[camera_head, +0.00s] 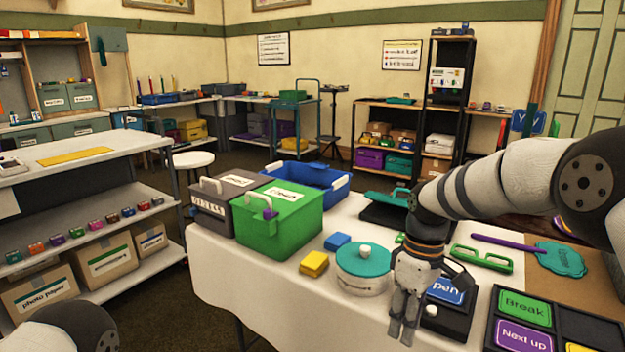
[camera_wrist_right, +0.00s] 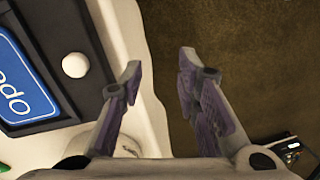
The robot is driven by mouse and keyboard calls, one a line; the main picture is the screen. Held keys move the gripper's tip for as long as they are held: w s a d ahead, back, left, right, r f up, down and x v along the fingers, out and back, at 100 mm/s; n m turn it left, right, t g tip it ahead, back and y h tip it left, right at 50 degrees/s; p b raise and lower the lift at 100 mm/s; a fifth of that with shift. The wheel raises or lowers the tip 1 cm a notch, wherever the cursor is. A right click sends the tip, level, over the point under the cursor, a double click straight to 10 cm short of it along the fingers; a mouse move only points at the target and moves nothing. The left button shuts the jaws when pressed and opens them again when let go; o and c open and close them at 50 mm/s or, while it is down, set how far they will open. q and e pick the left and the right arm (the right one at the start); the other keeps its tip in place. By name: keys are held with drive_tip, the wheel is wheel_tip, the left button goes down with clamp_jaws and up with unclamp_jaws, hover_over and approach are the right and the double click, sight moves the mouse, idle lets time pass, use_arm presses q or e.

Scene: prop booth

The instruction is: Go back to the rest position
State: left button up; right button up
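My right gripper (camera_head: 403,320) hangs fingers-down over the near edge of the white-clothed table (camera_head: 225,285). In the right wrist view its two fingers (camera_wrist_right: 160,68) are apart with nothing between them, only the cloth edge and the brown carpet behind.
A round white tub with a teal lid (camera_head: 363,262) stands close beside my right gripper. A shelf unit (camera_head: 95,150) stands at left.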

drive_tip(key=s+d+f+m+p, duration=0.1)
drive_tip(key=s+f+m, duration=0.4)
drive_tip(key=s+f, duration=1.6)
use_arm(q)
drive_tip(key=w+r, duration=0.1)
drive_tip(key=r+t+p, duration=0.1)
drive_tip(key=shift+w+a+r, duration=0.1)
drive_tip(key=shift+w+r, duration=0.2)
drive_tip(key=shift+w, duration=0.1)
use_arm(e)
drive_tip(key=s+d+r+m, duration=0.1)
drive_tip(key=s+d+m, duration=0.1)
drive_tip(key=s, duration=1)
drive_tip(key=s+d+r+m+g, duration=0.1)
drive_tip(key=s+d+r+m, duration=0.1)
drive_tip(key=s, duration=1.1)
drive_tip(key=shift+s+r+h, duration=0.2)
drive_tip(key=shift+s+h, duration=0.05)
drive_tip(key=shift+h, duration=0.05)
drive_tip(key=shift+d, duration=0.1)
